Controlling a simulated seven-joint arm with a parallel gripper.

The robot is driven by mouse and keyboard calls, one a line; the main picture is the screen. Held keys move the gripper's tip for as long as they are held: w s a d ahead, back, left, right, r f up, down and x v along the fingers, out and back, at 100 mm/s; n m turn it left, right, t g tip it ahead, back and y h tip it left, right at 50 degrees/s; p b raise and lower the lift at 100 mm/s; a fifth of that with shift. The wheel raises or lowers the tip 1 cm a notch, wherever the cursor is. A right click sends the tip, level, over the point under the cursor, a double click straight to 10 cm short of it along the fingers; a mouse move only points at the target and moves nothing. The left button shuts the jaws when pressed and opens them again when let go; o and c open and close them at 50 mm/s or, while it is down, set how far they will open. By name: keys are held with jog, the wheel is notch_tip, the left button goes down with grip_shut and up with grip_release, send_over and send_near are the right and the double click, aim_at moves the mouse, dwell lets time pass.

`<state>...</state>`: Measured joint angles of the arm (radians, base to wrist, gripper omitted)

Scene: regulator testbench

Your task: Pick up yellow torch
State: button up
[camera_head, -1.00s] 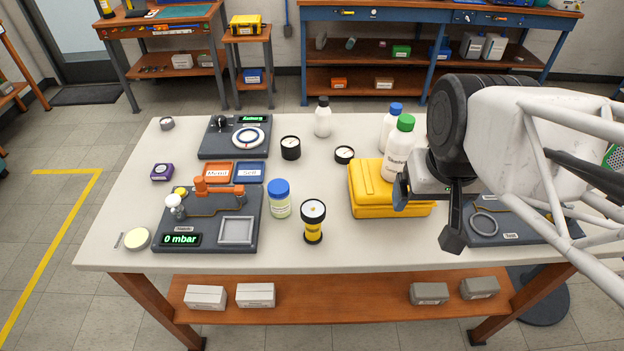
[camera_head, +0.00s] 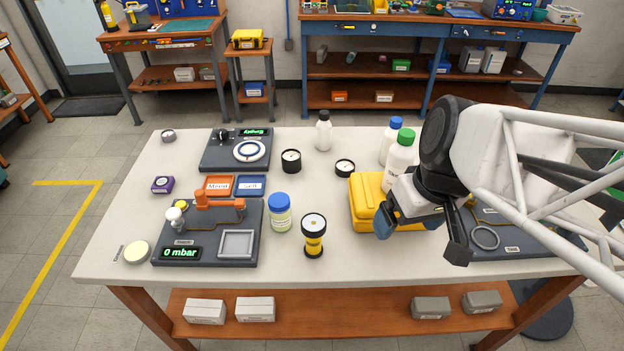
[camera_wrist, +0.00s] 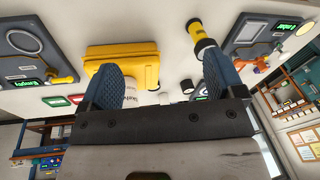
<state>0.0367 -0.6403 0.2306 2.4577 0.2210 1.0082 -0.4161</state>
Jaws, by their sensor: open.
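The yellow torch (camera_head: 314,243) stands upright near the front middle of the table, with a black base and a black-rimmed head whose pale face points up. My gripper (camera_head: 418,242) is open and empty, to the right of the torch and apart from it, in front of the yellow case. In the wrist view the torch (camera_wrist: 198,34) shows at the top, beyond the right finger. The open gripper (camera_wrist: 163,88) there has its two blue pads wide apart.
A yellow case (camera_head: 368,204) stands behind my gripper, with white bottles (camera_head: 398,160) near it. A capped jar (camera_head: 281,213) stands close left of the torch. A dark 0 mbar test station (camera_head: 210,245) lies further left. Table in front of the case is clear.

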jog(key=w+a+f+n+g+y, duration=0.2)
jog(key=w+a+f+n+y, duration=0.1)
jog(key=a+f+n+y, duration=0.25)
jog(key=n+t+y, duration=0.2)
jog(key=n+y, duration=0.4)
jog(key=n, duration=0.2)
send_near(322, 223)
jog(key=shift+x, duration=2.1)
jog(key=shift+a, duration=0.15)
jog(key=shift+x, duration=1.15)
jog(key=shift+a, duration=0.15)
jog(key=shift+x, duration=2.45)
jog(key=shift+w+f, duration=0.1)
jog(key=shift+c, duration=0.2)
